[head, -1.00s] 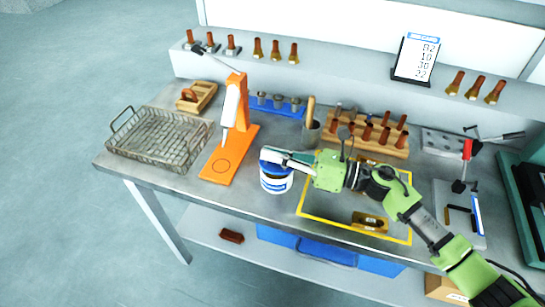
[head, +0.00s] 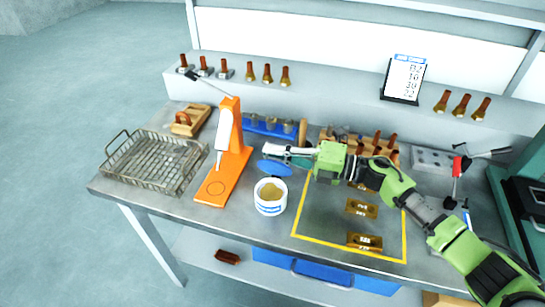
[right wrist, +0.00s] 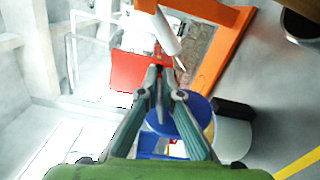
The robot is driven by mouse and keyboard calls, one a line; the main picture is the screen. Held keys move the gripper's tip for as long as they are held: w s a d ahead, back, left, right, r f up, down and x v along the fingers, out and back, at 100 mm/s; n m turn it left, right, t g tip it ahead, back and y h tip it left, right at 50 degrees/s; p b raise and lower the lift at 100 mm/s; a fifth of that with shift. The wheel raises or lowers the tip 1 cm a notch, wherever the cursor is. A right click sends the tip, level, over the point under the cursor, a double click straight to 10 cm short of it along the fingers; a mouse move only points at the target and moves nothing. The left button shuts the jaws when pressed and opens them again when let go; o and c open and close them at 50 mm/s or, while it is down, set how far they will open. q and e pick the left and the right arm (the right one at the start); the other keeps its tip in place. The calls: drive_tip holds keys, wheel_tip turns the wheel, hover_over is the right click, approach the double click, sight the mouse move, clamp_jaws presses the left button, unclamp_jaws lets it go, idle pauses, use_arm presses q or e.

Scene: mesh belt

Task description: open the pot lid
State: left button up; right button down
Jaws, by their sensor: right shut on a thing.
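The pot (head: 270,205) is a white tub with a blue band, standing upright on the bench. Its top is open and tan contents show inside. The round blue lid (head: 275,168) is off the pot, raised and tilted just behind its rim. My right gripper (head: 268,151) is shut on the lid, above and behind the pot. In the right wrist view the closed fingertips (right wrist: 158,82) are in front of the blue lid (right wrist: 196,112); the exact grip point is hard to see. My left gripper is not in view.
An orange stand (head: 228,165) is left of the pot, with a wire basket (head: 152,162) beyond it. A yellow-outlined area (head: 330,245) with brass blocks (head: 365,241) lies to the right. A wooden rack of pegs (head: 360,143) and a blue holder (head: 268,127) stand behind.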

drive_tip(key=shift+w+d+f+m, duration=0.15)
drive_tip(key=shift+w+m, duration=0.35)
drive_tip(key=shift+m, duration=0.35)
drive_tip(key=shift+w+d+f+m, duration=0.15)
drive_tip(key=shift+w+m, duration=0.35)
drive_tip(key=shift+m, duration=0.35)
drive_tip(key=c, duration=2.2)
unclamp_jaws()
drive_tip(key=shift+c, duration=0.2)
drive_tip(key=shift+r, duration=0.1)
drive_tip(key=v, duration=1.2)
